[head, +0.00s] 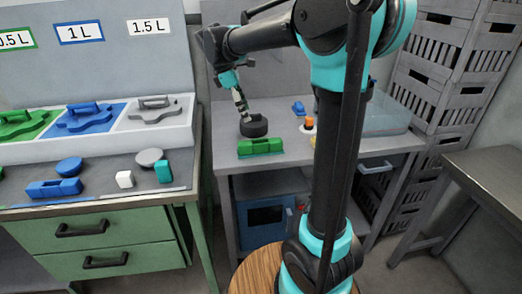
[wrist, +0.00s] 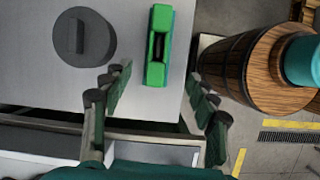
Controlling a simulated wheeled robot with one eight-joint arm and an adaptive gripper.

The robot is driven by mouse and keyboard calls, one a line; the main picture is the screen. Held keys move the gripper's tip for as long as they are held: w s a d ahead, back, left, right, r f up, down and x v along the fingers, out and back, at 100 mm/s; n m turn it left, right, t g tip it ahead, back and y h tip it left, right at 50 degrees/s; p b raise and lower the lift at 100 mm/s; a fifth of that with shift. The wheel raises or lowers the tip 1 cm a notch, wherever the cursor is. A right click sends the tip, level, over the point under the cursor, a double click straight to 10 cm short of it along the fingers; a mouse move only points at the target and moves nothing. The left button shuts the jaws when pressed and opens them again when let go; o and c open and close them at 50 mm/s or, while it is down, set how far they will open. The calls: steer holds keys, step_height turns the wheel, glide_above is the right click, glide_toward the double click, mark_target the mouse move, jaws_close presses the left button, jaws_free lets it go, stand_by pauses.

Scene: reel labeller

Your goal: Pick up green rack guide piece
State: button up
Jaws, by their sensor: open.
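The green rack guide piece (head: 260,147) lies near the front edge of the grey bench (head: 225,165). It is a long block with a dark recess, and it also shows in the wrist view (wrist: 158,50). My gripper (wrist: 157,80) is open and empty. In the wrist view its fingers spread to either side of the piece's lower end, and I see no contact. In the head view my gripper (head: 242,108) is behind the green piece, over a dark round part. Its fingertips are hard to make out there.
The dark round part (wrist: 84,36) with a raised bar lies left of the green piece. Blue (head: 298,108) and orange (head: 309,123) items sit farther right. A left bench (head: 100,195) holds coloured trays and loose blocks. Stacked grey crates (head: 440,75) stand at the right.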

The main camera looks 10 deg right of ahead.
mark_target(260, 142)
steer(key=shift+n, duration=0.5)
steer(key=x, duration=1.5)
steer(key=shift+w+f, duration=0.1)
steer(key=shift+f, duration=0.25)
jaws_close()
